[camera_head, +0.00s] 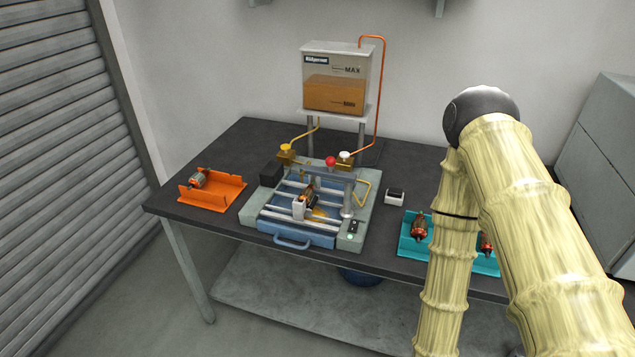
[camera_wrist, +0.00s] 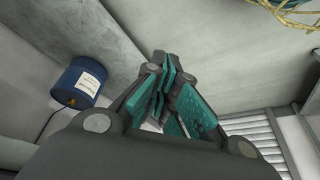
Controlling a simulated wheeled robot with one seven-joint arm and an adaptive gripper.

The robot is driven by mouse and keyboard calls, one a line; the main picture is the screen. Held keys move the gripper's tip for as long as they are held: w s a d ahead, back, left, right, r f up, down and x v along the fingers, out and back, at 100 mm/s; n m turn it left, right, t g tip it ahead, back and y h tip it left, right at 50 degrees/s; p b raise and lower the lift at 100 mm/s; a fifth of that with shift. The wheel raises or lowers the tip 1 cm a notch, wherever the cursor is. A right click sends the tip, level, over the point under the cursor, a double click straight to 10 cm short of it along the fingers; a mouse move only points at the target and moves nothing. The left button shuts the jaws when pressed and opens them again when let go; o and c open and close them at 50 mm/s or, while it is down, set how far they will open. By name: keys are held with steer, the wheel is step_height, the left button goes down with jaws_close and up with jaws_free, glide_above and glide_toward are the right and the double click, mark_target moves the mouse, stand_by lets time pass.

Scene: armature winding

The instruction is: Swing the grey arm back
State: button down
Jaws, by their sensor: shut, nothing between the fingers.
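The winding machine (camera_head: 265,222) stands mid-table in the head view, with a grey base and a blue tray (camera_head: 292,240). A grey bar (camera_head: 318,173) crosses above it below a red knob (camera_head: 331,161); I take this bar for the grey arm, but cannot be sure. A wound armature lies on the machine's rails, partly behind a pale block (camera_head: 298,211). My gripper (camera_wrist: 165,85) shows in the wrist view with its teal-padded fingers together and nothing between them. It is away from the machine, and the head view does not show it.
An amber-liquid tank (camera_head: 335,90) stands behind the machine, with copper pipes. An orange tray (camera_head: 228,193) with an armature is at left. A teal tray (camera_head: 408,245) with armatures is at right, partly behind my arm. The wrist view shows a blue drum (camera_wrist: 78,82).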

steer(key=w+a+r+n+t+y, duration=0.25)
steer(key=w+a+r+n, duration=0.2)
steer(key=w+r, duration=0.35)
steer(key=w+a+r+n+t+y, duration=0.1)
steer(key=w+a+r+n+t, duration=0.35)
steer(key=w, duration=0.45)
steer(key=w+a+r+n+t+y, duration=0.1)
steer(key=w+r+n, duration=0.3)
steer(key=r, duration=0.6)
steer(key=w+a+r+n+t+y, duration=0.2)
steer(key=w+a+r+n+t, duration=0.2)
steer(key=r, duration=0.6)
steer(key=shift+w+r+n, duration=0.25)
steer(key=shift+w+n, duration=0.35)
steer(key=shift+w, duration=0.5)
steer(key=shift+a, duration=0.15)
steer(key=p, duration=0.6)
glide_toward(310, 172)
steer(key=w+a, duration=0.3)
steer(key=shift+w+d+f, duration=0.1)
steer(key=shift+w+d, duration=0.1)
steer(key=shift+w, duration=0.35)
steer(key=shift+t+h, duration=0.35)
steer(key=shift+t, duration=0.05)
